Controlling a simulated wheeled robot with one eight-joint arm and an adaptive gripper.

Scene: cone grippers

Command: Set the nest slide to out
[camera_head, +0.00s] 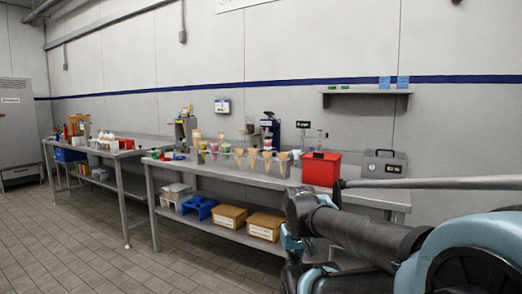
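I cannot pick out the nest slide for certain at this size. A small upright device (185,131) stands at the back left of the near bench (330,188). Another dark upright device (270,132) stands at the back behind a row of colored cones (240,160). Whether either has a slide, and how it is set, is too small to tell. My arm reaches in from the lower right, in front of the bench's right end. My gripper's fingers do not show.
A red bin (321,169) and a grey case (384,164) stand on the bench's right. Cardboard boxes (265,226) and a blue bin (199,208) sit on the lower shelf. A second bench (120,153) stands left. The tiled floor (90,250) at front left is clear.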

